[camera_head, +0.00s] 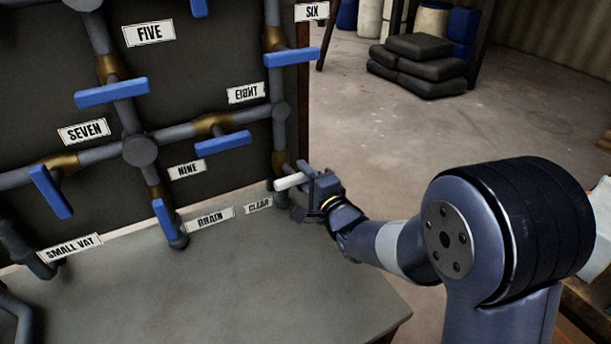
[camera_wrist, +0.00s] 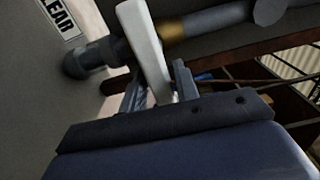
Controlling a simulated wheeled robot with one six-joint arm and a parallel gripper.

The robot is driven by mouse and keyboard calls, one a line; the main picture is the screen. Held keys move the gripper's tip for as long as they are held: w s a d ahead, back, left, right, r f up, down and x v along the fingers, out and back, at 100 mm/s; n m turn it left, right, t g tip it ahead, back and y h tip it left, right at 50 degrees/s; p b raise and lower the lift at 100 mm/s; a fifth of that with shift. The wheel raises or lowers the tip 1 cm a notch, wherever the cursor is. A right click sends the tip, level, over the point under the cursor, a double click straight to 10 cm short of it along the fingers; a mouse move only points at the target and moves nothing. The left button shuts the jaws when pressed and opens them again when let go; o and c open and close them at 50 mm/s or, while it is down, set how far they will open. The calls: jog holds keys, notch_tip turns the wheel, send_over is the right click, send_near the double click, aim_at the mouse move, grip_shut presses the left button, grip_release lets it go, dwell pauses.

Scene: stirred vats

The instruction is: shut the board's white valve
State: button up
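The white valve handle (camera_head: 291,181) is at the lower right of the board, just above the CLEAR label (camera_head: 258,205). It lies across its upright pipe, with its free end pointing right toward my gripper (camera_head: 312,184). In the wrist view the white handle (camera_wrist: 146,40) crosses the pipe by its brass collar (camera_wrist: 170,30). The handle's end reaches down between my two fingers (camera_wrist: 162,88). Narrow gaps seem to show beside it, so the fingers look open around it, not pressed on it. The head view partly hides the fingertips.
Blue handles sit on the board's other pipes, the nearest under EIGHT (camera_head: 223,143) and above DRAIN (camera_head: 164,219). A grey bench top (camera_head: 260,280) lies below the board. Dark sacks (camera_head: 418,62) are stacked on the floor behind. Open floor lies right of the board.

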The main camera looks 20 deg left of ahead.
jog(key=shift+o, duration=1.1)
jog(key=shift+s+d, duration=0.1)
jog(key=v, duration=1)
jog(key=shift+d, duration=0.25)
jog(key=shift+s, duration=0.1)
jog(key=x, duration=1)
jog(key=shift+w+a, duration=0.2)
jog(key=shift+a, duration=0.15)
jog(key=shift+s+d, duration=0.1)
